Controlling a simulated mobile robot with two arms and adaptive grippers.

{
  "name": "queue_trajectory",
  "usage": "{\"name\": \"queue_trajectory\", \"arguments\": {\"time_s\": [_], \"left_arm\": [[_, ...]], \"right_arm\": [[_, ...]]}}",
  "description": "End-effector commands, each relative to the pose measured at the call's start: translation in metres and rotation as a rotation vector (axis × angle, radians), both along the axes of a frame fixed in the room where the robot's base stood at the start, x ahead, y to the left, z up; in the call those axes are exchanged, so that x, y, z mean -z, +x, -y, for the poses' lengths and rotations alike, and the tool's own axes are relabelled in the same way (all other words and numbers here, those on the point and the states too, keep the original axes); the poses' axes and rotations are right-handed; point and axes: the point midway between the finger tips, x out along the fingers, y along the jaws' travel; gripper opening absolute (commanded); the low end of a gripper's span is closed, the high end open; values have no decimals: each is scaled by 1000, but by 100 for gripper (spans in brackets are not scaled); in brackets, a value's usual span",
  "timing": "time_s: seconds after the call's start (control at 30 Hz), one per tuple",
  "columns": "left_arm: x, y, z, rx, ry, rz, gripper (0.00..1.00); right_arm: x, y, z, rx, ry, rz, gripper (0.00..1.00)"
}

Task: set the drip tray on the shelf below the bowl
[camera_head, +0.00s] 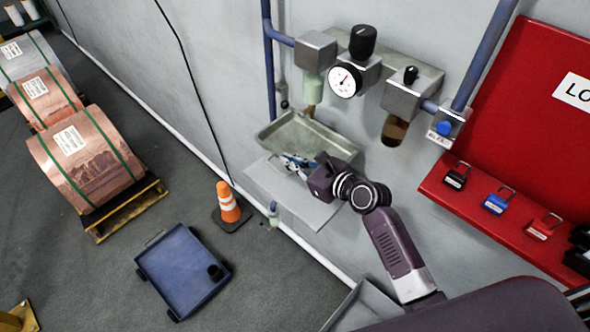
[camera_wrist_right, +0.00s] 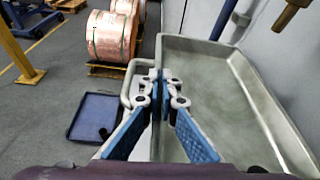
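The drip tray is a shallow grey metal tray (camera_head: 335,146) against the wall, below the pale green bowl (camera_head: 312,86). It looks empty and fills much of the right wrist view (camera_wrist_right: 265,90). A flat light-grey shelf plate (camera_head: 312,207) shows beneath and in front of it; whether the tray rests on it is hard to tell. My right gripper (camera_head: 290,161) is at the tray's near rim. In the wrist view its blue-padded fingers (camera_wrist_right: 162,82) lie on either side of the tray's left wall; a firm grip cannot be made out. My left gripper is not in view.
A red lock board (camera_head: 535,110) is at right. An orange cone (camera_head: 228,203), a blue floor tray (camera_head: 180,262) and copper coils (camera_head: 86,158) stand on the floor.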

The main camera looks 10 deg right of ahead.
Motion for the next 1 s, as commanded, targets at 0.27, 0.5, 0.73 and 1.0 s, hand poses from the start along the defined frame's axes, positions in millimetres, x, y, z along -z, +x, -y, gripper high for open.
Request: {"name": "queue_trajectory", "arguments": {"time_s": [0.27, 0.5, 0.73, 1.0], "left_arm": [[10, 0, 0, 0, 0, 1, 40], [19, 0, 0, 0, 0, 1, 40], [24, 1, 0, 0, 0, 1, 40], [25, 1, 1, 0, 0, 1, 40]], "right_arm": [[49, 0, 1, 1, -3, 1, 0], [77, 0, 1, 2, -2, -1, 0], [92, 1, 1, 2, -1, 2, 0], [94, 0, 1, 2, 0, 1, 0]]}}
